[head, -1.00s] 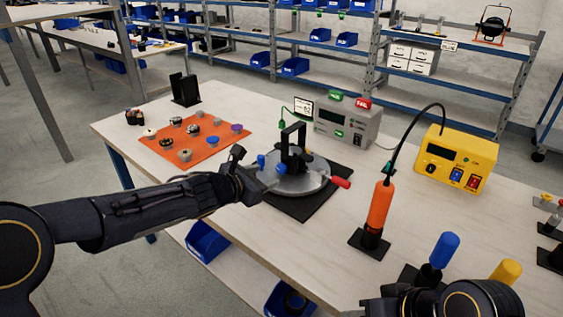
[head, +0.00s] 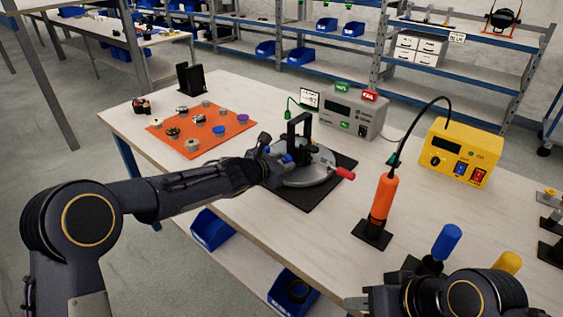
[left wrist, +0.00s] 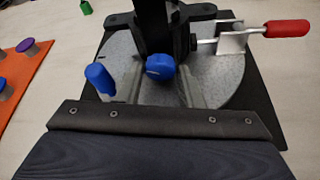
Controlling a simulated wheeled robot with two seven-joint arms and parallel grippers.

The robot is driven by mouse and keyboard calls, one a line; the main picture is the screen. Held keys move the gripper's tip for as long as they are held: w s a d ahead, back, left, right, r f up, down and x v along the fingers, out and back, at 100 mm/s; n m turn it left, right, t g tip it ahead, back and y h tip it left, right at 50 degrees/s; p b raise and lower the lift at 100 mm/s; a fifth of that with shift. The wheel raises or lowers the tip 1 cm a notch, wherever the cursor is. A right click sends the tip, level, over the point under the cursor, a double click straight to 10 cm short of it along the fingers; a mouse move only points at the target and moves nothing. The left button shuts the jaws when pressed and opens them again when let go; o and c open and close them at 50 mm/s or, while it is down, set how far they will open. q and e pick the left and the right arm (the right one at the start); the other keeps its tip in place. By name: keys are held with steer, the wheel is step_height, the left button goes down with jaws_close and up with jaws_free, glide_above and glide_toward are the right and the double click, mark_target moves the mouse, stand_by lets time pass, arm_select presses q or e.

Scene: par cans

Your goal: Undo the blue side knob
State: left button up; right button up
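A round grey fixture plate (left wrist: 232,85) with a black upright bracket (head: 291,135) sits on a black mat on the table. The blue side knob (left wrist: 160,66) is on the near side of the bracket, centred in the left wrist view. A blue-tipped lever (left wrist: 100,77) stands left of it, and a red handle (left wrist: 287,29) sticks out right. My left gripper (head: 277,158) is at the near side of the fixture. Its two grey fingers are spread, one to each side of the knob; contact is not visible. My right gripper (head: 368,301) is low at the bottom edge, its fingers mostly hidden.
An orange mat (head: 239,127) with several small knobs lies left. A grey tester box (head: 352,114) stands behind the fixture. An orange tool (head: 382,200) in a stand and a yellow power unit (head: 459,151) are to the right. Blue and yellow handles stand near my right arm.

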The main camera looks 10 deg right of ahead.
arm_select(q)
steer(key=c, duration=0.6)
steer(key=shift+o, duration=0.2)
steer(key=shift+r+p, duration=0.1)
steer(key=shift+p, duration=0.3)
steer(key=n+p, duration=0.1)
steer(key=p, duration=0.3)
steer(key=n+g+h+p, duration=0.1)
steer(key=n+p, duration=0.1)
steer(key=p, duration=0.3)
steer(key=shift+w+a+r+g+p, duration=0.1)
steer(key=shift+r+g+p, duration=0.05)
steer(key=shift+g+p, duration=0.15)
steer(key=shift+f+n+g+h+p, duration=0.25)
steer(key=shift+n+g+h+p, duration=0.25)
steer(key=shift+n+p, duration=0.5)
steer(key=o, duration=1)
steer(key=shift+a, duration=0.1)
